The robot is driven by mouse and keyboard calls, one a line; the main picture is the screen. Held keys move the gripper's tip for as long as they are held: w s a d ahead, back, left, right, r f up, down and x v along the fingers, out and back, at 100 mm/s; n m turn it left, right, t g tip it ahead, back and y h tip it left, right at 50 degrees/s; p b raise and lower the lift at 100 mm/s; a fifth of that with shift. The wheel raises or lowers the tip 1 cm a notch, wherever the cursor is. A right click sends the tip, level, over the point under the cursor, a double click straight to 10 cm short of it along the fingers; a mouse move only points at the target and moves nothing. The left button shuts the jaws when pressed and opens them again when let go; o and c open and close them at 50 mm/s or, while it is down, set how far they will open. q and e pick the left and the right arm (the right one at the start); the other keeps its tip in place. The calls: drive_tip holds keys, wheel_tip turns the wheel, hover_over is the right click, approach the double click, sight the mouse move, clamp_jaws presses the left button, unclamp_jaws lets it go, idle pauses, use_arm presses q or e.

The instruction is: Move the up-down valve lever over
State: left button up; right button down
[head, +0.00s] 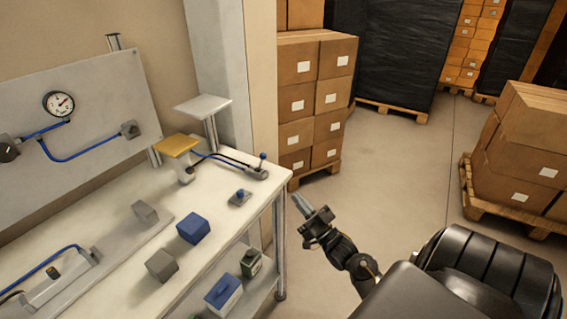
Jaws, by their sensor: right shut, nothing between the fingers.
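A small valve lever with a blue ball knob (262,156) stands up from a dark fitting on the end of a blue hose, at the far right corner of the white workbench (225,170). A second blue knob (240,193) sits on a small grey base nearer the front edge. I cannot tell which of the two is the up-down valve lever. My right gripper (298,200) is shut and empty. It is off the right edge of the bench in the picture, apart from both knobs. My left gripper is not in view.
Grey blocks (161,265) and a blue block (193,228) lie on the bench. A yellow-topped stand (176,146) is behind the levers. A panel with a gauge (59,103) stands at the left. Stacked cartons (316,99) stand beyond the bench.

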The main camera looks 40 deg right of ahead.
drive_tip(key=p, duration=0.4)
approach(261, 162)
drive_tip(key=w+r, duration=0.2)
drive_tip(key=r, duration=0.1)
drive_tip(key=w+r, duration=0.1)
drive_tip(key=shift+d+r, duration=0.2)
drive_tip(key=shift+r, duration=0.1)
drive_tip(key=shift+w+r, duration=0.2)
drive_tip(key=shift+w, duration=0.55)
drive_tip(key=shift+r+p, duration=0.1)
drive_tip(key=shift+p, duration=0.2)
